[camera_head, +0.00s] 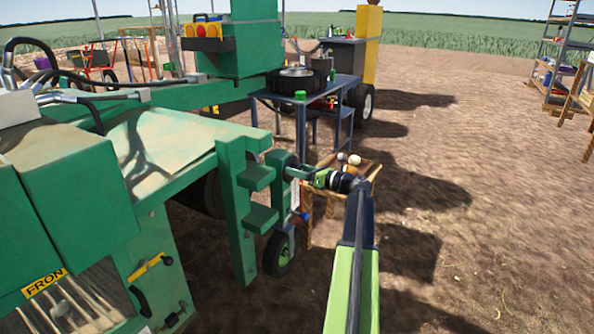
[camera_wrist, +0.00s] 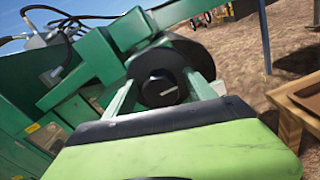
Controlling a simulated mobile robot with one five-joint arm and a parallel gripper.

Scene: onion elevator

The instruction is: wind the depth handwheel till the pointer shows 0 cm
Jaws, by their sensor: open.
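The green machine carries a small depth wheel (camera_head: 279,252) on its near corner, standing on the soil. Above it is a pale upright scale strip (camera_head: 295,194); its figures and pointer are too small to read. My gripper (camera_head: 293,173) reaches in from the right at the top of this strip. In the wrist view my gripper (camera_wrist: 163,79) is open, with one finger on each side of a dark round hub (camera_wrist: 163,90). This looks like the handwheel's middle, on a rounded green part. I cannot tell whether the fingers touch it.
Bare soil lies open to the right.

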